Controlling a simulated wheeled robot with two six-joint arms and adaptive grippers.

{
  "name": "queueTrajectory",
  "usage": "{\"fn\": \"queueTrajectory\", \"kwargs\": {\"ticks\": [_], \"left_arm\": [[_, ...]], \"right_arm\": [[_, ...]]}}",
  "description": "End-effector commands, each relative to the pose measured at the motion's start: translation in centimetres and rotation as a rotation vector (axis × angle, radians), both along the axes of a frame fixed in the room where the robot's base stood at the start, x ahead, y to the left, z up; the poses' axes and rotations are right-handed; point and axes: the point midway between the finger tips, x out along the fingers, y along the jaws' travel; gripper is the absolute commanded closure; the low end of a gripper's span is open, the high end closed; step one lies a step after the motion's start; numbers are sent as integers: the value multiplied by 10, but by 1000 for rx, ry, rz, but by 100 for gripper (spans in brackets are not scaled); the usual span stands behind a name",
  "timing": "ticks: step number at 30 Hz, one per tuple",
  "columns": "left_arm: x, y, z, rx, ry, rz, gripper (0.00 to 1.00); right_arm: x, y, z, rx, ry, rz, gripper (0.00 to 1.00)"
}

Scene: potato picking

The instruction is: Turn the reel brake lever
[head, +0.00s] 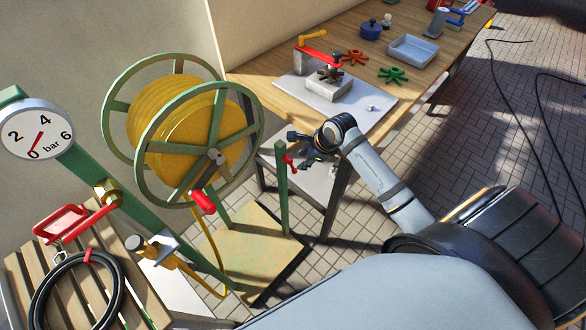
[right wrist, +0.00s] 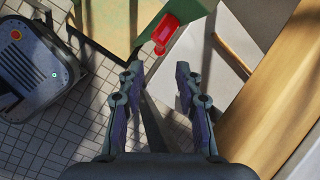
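The hose reel (head: 190,128) has green rims and a wound yellow hose. A small red lever (head: 290,161), seemingly the brake lever, is on a green post (head: 283,185) right of the reel. A red crank grip (head: 203,202) hangs from the reel's front. My right gripper (head: 303,148) is beside the red lever. In the right wrist view a red handle, seemingly that lever (right wrist: 165,33), lies just beyond the fingertips. The right gripper (right wrist: 159,72) is open there, with nothing between its fingers. My left gripper is in neither view.
A wooden bench (head: 262,93) behind the gripper bears a clamp fixture, a grey tray (head: 411,50) and red and green handwheels. A pressure gauge (head: 37,130) and a slatted table (head: 120,255) with a coiled black hose (head: 65,300) stand at left. Cables lie on the tiled floor at right.

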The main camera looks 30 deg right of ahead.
Motion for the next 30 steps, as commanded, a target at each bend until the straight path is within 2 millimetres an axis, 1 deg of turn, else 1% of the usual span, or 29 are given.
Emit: {"fn": "queueTrajectory", "kwargs": {"ticks": [5,9,12,15,19,26,28,30], "left_arm": [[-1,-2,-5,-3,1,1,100],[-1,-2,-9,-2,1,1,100],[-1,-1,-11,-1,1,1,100],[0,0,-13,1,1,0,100],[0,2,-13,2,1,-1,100],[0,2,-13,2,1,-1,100],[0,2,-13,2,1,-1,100],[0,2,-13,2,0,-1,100]], "right_arm": [[12,7,-29,6,2,-1,65],[25,12,-57,3,1,-1,65],[32,15,-73,1,0,1,65],[37,17,-84,1,0,2,65],[40,18,-91,-2,0,2,65],[41,18,-92,-2,-1,2,65],[40,18,-92,-2,-1,2,72],[40,18,-92,-2,-1,2,82]]}}
